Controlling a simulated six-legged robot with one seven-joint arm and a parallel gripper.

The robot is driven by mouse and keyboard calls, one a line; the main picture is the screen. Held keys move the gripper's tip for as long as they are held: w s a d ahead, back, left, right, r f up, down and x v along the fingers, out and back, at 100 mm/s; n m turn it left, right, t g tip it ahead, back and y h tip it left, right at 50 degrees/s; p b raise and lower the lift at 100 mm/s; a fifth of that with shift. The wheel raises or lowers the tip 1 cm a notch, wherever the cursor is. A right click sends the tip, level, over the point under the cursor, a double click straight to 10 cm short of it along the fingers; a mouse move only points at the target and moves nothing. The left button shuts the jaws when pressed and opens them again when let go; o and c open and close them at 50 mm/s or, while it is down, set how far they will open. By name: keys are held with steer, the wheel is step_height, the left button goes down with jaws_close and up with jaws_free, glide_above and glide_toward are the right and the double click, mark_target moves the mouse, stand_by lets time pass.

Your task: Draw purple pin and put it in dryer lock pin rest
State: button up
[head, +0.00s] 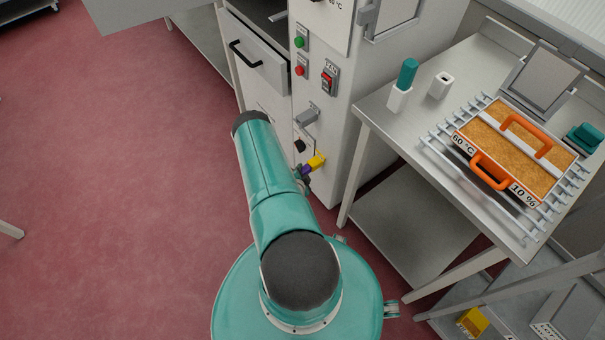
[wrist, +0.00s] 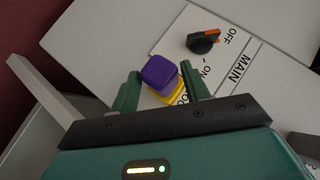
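The purple pin (wrist: 160,72) sticks out from a yellow block (wrist: 174,91) on the white dryer front. In the head view, the purple pin (head: 306,169) shows small beside the yellow block (head: 317,162), low on the dryer panel. My gripper (wrist: 162,76) is open, with one green finger on each side of the purple head; I cannot tell whether either finger touches it. In the head view my arm hides most of the gripper. A small white holder with a dark opening (head: 440,85) stands on the metal table; I cannot tell if it is the pin rest.
A black and orange MAIN switch (wrist: 203,42) is close above the pin. The metal table (head: 385,113) is right of the dryer. Red floor is clear at left.

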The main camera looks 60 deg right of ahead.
jaws_close()
steer(key=shift+w+a, duration=0.3)
steer(key=shift+a, duration=0.2)
stand_by(0.4)
steer(key=shift+c, duration=1.4)
jaws_free()
jaws_close()
steer(key=w+a, duration=0.3)
steer(key=a, duration=0.3)
steer(key=shift+a, duration=0.1)
